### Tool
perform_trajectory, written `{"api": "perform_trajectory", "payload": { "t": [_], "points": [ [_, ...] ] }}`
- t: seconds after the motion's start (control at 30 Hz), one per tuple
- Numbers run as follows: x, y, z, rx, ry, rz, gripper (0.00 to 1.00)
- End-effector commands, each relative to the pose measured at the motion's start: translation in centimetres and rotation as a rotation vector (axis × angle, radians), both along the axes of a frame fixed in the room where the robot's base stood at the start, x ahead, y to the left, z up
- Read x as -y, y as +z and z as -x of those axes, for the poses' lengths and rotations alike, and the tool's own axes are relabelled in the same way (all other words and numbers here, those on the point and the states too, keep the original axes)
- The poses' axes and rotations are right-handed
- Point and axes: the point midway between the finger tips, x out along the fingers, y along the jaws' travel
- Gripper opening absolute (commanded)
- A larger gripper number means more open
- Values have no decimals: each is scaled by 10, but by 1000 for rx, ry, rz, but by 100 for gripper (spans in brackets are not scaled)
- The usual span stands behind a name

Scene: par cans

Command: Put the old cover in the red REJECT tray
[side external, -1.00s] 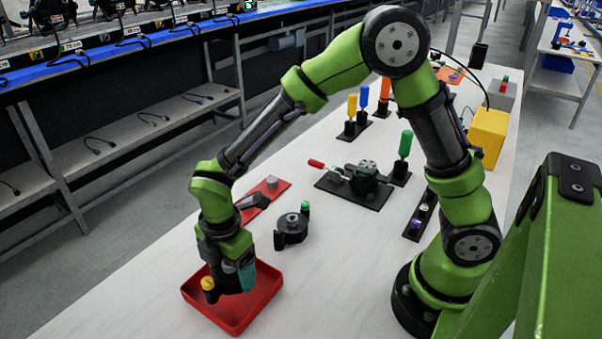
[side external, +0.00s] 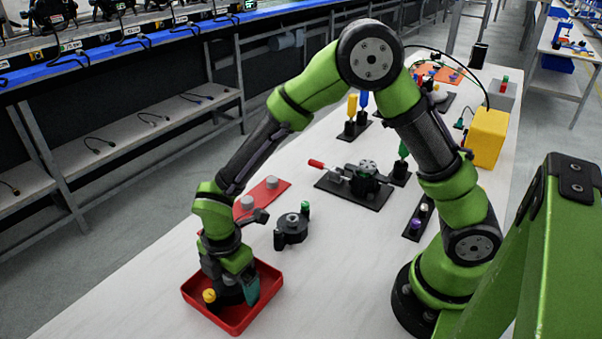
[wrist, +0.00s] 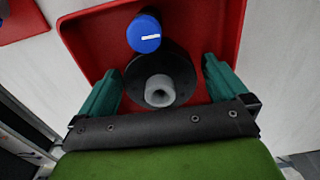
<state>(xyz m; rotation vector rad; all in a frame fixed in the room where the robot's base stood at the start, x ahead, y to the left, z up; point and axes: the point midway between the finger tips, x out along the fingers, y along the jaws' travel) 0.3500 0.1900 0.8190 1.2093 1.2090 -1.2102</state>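The red tray (side external: 270,291) stands at the near end of the table. My gripper (side external: 232,288) reaches down inside it. In the wrist view a black round cover (wrist: 182,72) with a grey hollow hub (wrist: 160,90) lies between my two teal fingers (wrist: 158,68). A blue knob with a white mark (wrist: 144,34) stands at the cover's far edge. Thin gaps show between the fingertips and the cover's sides, so the gripper looks open around it. In the side view a yellow-topped part (side external: 209,295) shows beside the gripper. The cover's underside is hidden.
A black round housing with a green knob (side external: 291,230) stands just behind the tray. A red mat (side external: 260,196) with grey cylinders lies left of it. A black fixture with a red handle (side external: 355,183) is farther back. White table is clear right of the tray.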

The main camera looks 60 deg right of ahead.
Motion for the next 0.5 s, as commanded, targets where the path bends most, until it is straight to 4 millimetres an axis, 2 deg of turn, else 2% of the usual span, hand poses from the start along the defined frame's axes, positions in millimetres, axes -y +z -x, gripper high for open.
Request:
{"api": "perform_trajectory", "payload": {
  "t": [0.17, 0.27, 0.5],
  "points": [
    [0, 2, 0, 1, 0, -1, 100],
    [0, 11, -1, 3, 0, -1, 100],
    [0, 59, -1, 6, -2, -3, 100]
  ]
}}
